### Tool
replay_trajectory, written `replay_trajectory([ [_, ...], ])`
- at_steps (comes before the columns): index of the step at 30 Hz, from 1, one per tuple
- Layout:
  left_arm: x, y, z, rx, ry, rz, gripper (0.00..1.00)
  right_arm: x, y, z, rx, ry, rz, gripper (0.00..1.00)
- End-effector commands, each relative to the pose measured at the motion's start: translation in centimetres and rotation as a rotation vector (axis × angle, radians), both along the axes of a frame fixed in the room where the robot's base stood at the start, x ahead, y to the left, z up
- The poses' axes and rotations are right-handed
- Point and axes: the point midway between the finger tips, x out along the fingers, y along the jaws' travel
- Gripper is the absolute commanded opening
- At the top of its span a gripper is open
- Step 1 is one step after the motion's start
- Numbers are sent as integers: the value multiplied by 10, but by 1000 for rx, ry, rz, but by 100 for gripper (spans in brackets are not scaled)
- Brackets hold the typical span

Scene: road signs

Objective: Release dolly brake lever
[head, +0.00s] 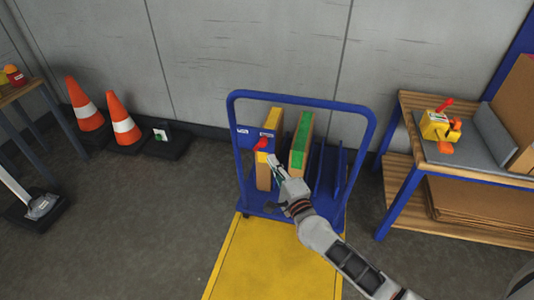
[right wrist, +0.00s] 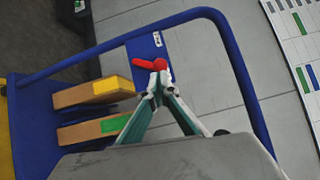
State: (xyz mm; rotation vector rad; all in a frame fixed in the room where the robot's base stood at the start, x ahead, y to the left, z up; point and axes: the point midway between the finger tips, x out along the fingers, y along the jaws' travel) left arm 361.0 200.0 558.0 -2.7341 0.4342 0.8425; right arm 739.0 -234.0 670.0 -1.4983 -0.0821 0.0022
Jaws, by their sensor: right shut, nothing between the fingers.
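A blue dolly (head: 232,110) with a tall tube handle stands near the wall. Its red brake lever (head: 261,144) sits on a blue plate at the left of the handle frame. In the right wrist view the lever (right wrist: 150,65) is a bent red piece just beyond my fingertips. My right gripper (head: 273,161) is shut and empty, its tips at the lever; they look close to or touching it, I cannot tell which. The fingers also show in the right wrist view (right wrist: 158,88), converging below the lever. My left gripper is not in view.
Two upright boxes, one with a yellow patch (head: 272,118) and one with green tape (head: 302,133), stand in the dolly rack. A yellow floor mat (head: 272,262) lies in front. Traffic cones (head: 121,123) stand left; a wooden workbench (head: 405,112) stands right.

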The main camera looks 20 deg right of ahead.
Motion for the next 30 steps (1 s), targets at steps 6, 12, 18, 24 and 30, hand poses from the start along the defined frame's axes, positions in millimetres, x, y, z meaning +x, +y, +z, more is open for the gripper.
replay_trajectory([
  [6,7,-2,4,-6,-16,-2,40,31,2,-2,0,4,0,0],
  [12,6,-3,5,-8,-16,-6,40,44,2,1,0,2,-1,0],
  [18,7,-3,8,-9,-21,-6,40,45,2,2,0,0,0,0],
  [24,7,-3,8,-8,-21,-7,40,45,2,3,-1,0,0,0],
  [30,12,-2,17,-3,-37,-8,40,47,3,12,-19,6,-1,0],
])
